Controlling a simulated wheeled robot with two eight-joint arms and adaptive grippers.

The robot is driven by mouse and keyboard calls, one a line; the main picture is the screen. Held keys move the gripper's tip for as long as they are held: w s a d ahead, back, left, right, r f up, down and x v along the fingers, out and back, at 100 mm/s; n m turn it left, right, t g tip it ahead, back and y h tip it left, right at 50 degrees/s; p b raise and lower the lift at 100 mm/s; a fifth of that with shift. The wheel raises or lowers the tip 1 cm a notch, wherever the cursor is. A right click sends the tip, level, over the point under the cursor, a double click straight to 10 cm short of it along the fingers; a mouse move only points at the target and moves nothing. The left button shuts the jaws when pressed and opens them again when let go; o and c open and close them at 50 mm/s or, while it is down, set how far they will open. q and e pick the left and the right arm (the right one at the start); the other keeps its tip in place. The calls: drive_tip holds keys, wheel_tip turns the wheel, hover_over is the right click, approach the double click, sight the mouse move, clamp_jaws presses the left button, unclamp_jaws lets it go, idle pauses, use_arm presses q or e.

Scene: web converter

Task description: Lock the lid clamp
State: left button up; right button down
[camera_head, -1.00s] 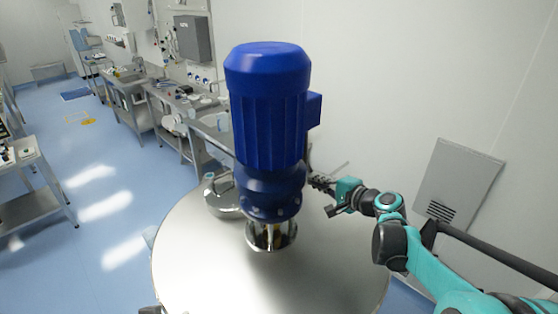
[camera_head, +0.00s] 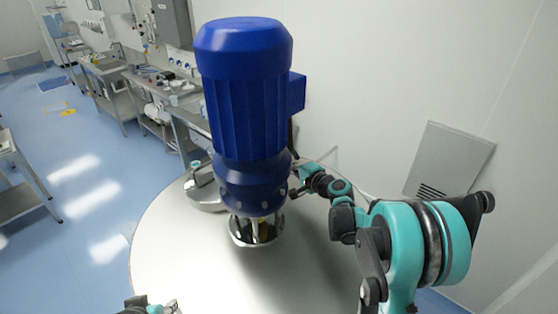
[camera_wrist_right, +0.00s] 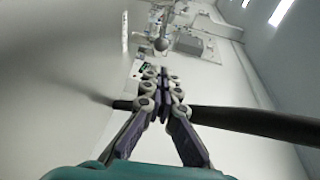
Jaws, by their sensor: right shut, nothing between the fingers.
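The large round steel lid (camera_head: 190,265) fills the lower middle of the head view. A blue motor (camera_head: 247,100) stands upright on it. A smaller round steel hatch (camera_head: 203,196) sits behind and left of the motor, partly hidden by it. I cannot clearly make out the lid clamp. My right gripper (camera_head: 298,184) is at the far right side of the motor, its tips partly hidden behind it. In the right wrist view the right gripper (camera_wrist_right: 163,78) has its fingers together and empty. My left gripper (camera_head: 150,304) shows only partly at the bottom edge.
A dark bar (camera_wrist_right: 255,123) runs across the right wrist view, close to the fingers. A white wall with a grey louvred panel (camera_head: 448,160) stands on the right. Steel benches (camera_head: 165,95) stand at the back left, with open blue floor (camera_head: 75,165) beside them.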

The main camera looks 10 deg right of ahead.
use_arm(q)
drive_tip(key=shift+s+r+p, duration=0.1)
drive_tip(key=shift+r+p, duration=0.5)
use_arm(e)
drive_tip(key=x, duration=1.2)
drive_tip(key=shift+a+r, duration=0.1)
use_arm(q)
drive_tip(key=shift+f+b, duration=0.55)
drive_tip(key=shift+b, duration=0.05)
use_arm(e)
drive_tip(key=shift+w, duration=0.35)
use_arm(q)
drive_tip(key=shift+f, duration=0.2)
use_arm(e)
drive_tip(key=shift+w, duration=0.2)
use_arm(q)
drive_tip(key=shift+r, duration=0.1)
use_arm(e)
drive_tip(key=shift+w, duration=0.1)
drive_tip(key=v, duration=1.2)
